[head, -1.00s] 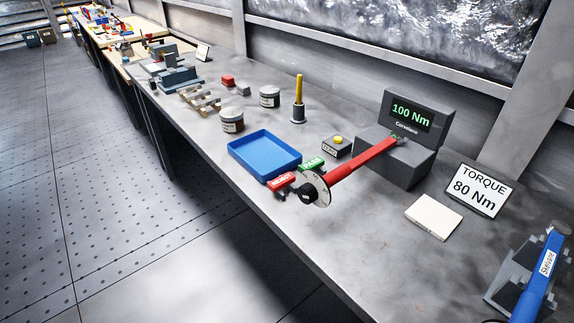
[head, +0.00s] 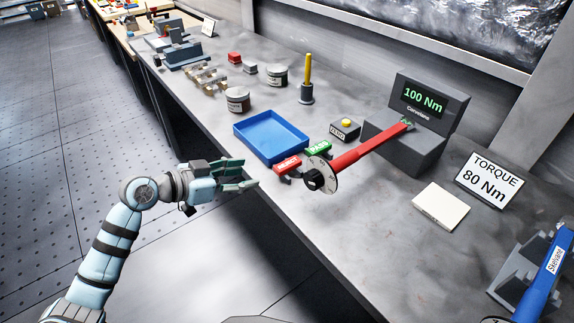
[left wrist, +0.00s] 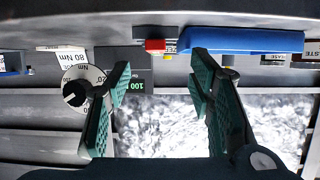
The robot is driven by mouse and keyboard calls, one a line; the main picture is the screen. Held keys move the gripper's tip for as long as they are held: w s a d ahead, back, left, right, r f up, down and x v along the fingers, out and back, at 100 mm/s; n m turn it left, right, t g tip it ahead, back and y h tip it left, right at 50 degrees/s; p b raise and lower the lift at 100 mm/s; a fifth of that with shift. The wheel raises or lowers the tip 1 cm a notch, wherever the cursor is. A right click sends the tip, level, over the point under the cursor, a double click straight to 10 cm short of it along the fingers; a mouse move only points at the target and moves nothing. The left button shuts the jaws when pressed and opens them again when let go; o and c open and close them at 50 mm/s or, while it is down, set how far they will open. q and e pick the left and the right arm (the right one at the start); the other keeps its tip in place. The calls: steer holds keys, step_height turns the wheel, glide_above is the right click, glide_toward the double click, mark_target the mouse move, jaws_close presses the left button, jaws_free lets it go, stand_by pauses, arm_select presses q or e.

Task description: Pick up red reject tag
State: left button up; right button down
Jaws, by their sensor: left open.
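The red reject tag (head: 287,165) lies on the grey bench near its front edge, at the right corner of the blue tray, next to a green tag (head: 317,149). In the left wrist view, the red tag (left wrist: 155,45) shows small between the fingers near the top. My left gripper (head: 247,175) is open and empty, to the left of the red tag and apart from it, with its fingers pointing toward the bench. It fills the left wrist view (left wrist: 160,80). My right gripper is not in view.
The blue tray (head: 241,130) stands left of the tags. A red torque wrench (head: 362,152) with a round dial (head: 322,177) reaches from the grey tester (head: 424,105) close to the tag's right. A yellow-button box (head: 345,129) stands behind.

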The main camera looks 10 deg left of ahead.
mark_target(276, 170)
arm_select(q)
steer(key=x, duration=0.8)
steer(key=shift+d, duration=0.35)
steer(key=shift+s+r, duration=0.1)
steer(key=c, duration=1)
